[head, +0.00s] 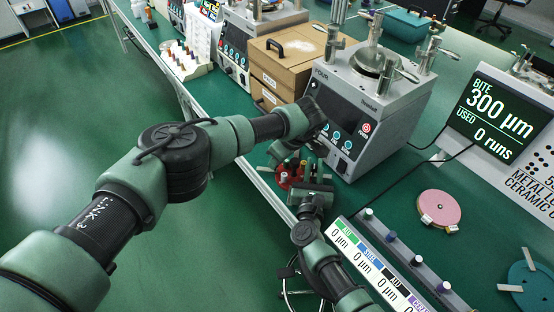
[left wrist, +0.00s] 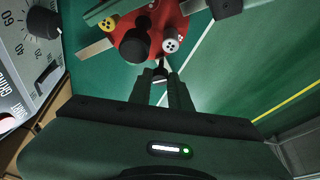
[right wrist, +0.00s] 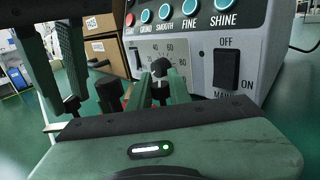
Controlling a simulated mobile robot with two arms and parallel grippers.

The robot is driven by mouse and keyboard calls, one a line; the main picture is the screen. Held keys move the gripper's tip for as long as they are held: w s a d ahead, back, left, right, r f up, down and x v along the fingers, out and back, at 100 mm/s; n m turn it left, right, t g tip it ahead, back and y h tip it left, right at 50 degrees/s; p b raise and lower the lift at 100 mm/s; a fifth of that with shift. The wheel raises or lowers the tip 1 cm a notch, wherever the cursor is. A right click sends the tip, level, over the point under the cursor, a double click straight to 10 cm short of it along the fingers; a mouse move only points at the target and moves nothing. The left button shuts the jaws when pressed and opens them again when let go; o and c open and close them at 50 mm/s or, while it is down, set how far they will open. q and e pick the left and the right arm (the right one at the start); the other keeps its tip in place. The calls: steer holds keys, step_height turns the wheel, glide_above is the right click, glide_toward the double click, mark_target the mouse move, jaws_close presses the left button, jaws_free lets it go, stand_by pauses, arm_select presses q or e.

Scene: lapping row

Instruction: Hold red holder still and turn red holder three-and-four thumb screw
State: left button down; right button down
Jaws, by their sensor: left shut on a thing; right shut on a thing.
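The red holder (head: 284,182) is by the front of the grey machine, carrying several posts with coloured caps. In the left wrist view the red holder (left wrist: 185,22) shows a yellow cap, a white dotted cap and a black knob. My left gripper (left wrist: 160,78) is shut at the holder's rim, on a small metallic piece that looks like the thumb screw; the fingers mostly hide it. In the head view, the arms partly hide the holder.
The grey machine (head: 355,120) with its dial and switch stands close behind both grippers. A labelled rack (head: 372,262) lies to the right near the bench edge. A pink disc (head: 440,207) rests farther right on open bench.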

arm_select(q)
steer(key=shift+n, duration=0.5)
steer(key=c, duration=1.3)
jaws_free()
steer(key=v, duration=1.2)
steer(key=shift+d, duration=0.15)
steer(key=shift+w, duration=0.1)
arm_select(e)
steer(key=c, duration=1.2)
jaws_free()
steer(key=shift+c, duration=0.2)
